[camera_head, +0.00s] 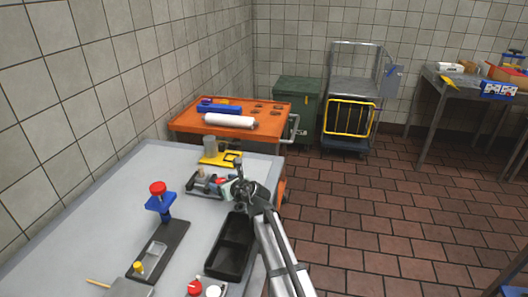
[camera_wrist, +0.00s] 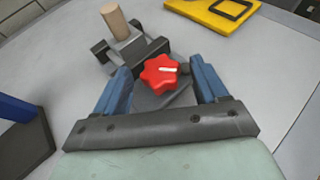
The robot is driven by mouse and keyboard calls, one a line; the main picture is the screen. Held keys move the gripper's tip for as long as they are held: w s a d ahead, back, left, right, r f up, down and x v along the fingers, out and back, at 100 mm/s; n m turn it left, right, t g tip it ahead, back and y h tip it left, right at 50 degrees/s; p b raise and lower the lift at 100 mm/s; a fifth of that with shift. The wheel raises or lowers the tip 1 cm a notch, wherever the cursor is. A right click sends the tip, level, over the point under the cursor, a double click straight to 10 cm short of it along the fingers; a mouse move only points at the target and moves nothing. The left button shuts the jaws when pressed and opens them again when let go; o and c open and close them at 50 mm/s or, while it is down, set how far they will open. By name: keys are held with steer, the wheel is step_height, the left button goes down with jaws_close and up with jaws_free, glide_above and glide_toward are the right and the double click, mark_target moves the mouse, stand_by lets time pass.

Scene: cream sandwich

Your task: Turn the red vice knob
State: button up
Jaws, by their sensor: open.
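The red vice knob (camera_wrist: 160,72) is star-shaped with a white mark on its face. It sits on the near end of a grey vice (camera_wrist: 128,48) that holds an upright tan wooden peg (camera_wrist: 115,20). In the wrist view my gripper (camera_wrist: 163,82) is open, with one blue finger on each side of the knob; I see gaps between the fingers and the knob. In the head view the vice (camera_head: 203,184) lies on the grey table (camera_head: 130,180), and my gripper (camera_head: 228,185) is at its right side, partly hiding the knob.
A yellow plate (camera_head: 215,157) lies behind the vice. A black tray (camera_head: 228,246) is in front of it, near the table's right edge. A blue stand with a red knob (camera_head: 158,190) rises to the left. An orange cart (camera_head: 250,112) stands at the back.

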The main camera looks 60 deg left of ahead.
steer(key=n+g, duration=0.3)
steer(key=shift+w+a+g+h, duration=0.2)
steer(key=shift+w+g+h, duration=0.1)
steer(key=shift+w+h, duration=0.1)
steer(key=n+g+h, duration=0.2)
steer(key=n, duration=0.1)
steer(key=n+g+h, duration=0.1)
steer(key=g, duration=0.1)
steer(key=shift+w+a, duration=0.3)
steer(key=shift+w, duration=0.05)
steer(key=v, duration=1.4)
steer(key=w+a+r+m+t+y, duration=0.2)
steer(key=w+r+m+t+y, duration=0.2)
steer(key=m, duration=0.7)
steer(key=w+a+r+m+t+y, duration=0.2)
steer(key=w+r+m+t+y, duration=0.2)
steer(key=w+m+t, duration=0.5)
steer(key=shift+w+a+r+m+t+y, duration=0.3)
steer(key=shift+w+a+r+m+y, duration=0.1)
steer(key=shift+w+m, duration=1.2)
steer(key=shift+n, duration=0.3)
